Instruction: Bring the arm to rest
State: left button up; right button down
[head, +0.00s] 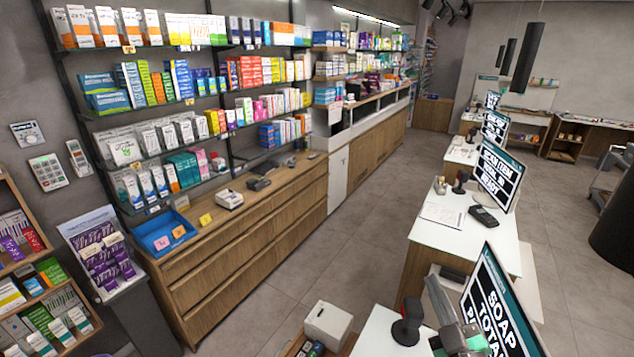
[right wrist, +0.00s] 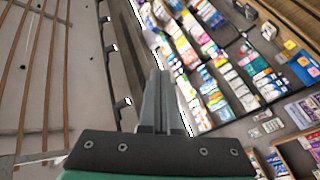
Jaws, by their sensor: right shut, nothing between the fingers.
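My right gripper (head: 432,284) shows at the bottom right of the head view, raised above the near white counter, in front of a screen. In the right wrist view its two grey fingers (right wrist: 158,74) are together, with nothing between them. My left gripper is not in view. The task names no other object.
A screen (head: 489,310) and a dark scanner on a stand (head: 407,325) are close to the right gripper. A white printer (head: 327,325) stands left of them. Stocked shelves (head: 180,135) line the left wall. The grey floor (head: 330,250) between the counters is clear.

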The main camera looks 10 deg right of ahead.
jog(key=s+a+r+t+y, duration=0.1)
jog(key=a+r+t, duration=0.15)
jog(key=r, duration=0.55)
jog(key=a+r+t+y, duration=0.1)
jog(key=a+r, duration=0.2)
jog(key=r, duration=0.5)
jog(key=s+a+r+m+t+y, duration=0.1)
jog(key=s+a+r+m+t, duration=0.1)
jog(key=s+r, duration=0.5)
jog(key=s+a+r+m+t+y, duration=0.1)
jog(key=s+a+r+m+t, duration=0.1)
jog(key=s+r, duration=0.5)
notch_tip(320, 180, up, 6)
jog(key=shift+s+a+f+m+t+y+p, duration=0.1)
jog(key=shift+s+a+m+t+y+p, duration=0.25)
jog(key=shift+a+m, duration=0.4)
